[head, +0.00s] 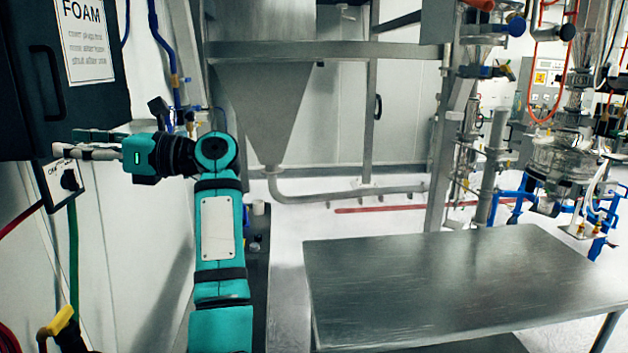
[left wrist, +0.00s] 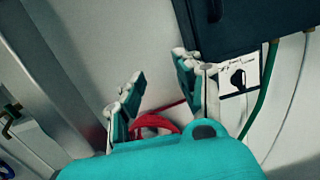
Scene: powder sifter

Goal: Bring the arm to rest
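My left arm (head: 217,235) is teal and reaches forward along the left side of the head view. Its left gripper (head: 68,142) points left, in front of the wall and just below the dark cabinet. In the left wrist view the two fingers of this gripper (left wrist: 158,68) stand apart with nothing between them, so it is open and empty. A white switch plate with a black knob (head: 69,180) is on the wall just below the gripper. The knob also shows in the left wrist view (left wrist: 238,78), right of the fingers, apart from them. My right gripper is not in view.
A dark cabinet (head: 100,105) with a FOAM sign (head: 85,40) hangs at upper left. A red hose (left wrist: 153,125) lies behind the fingers. A bare metal table (head: 450,285) stands at right. A steel hopper (head: 265,105) and glass equipment (head: 560,160) stand behind.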

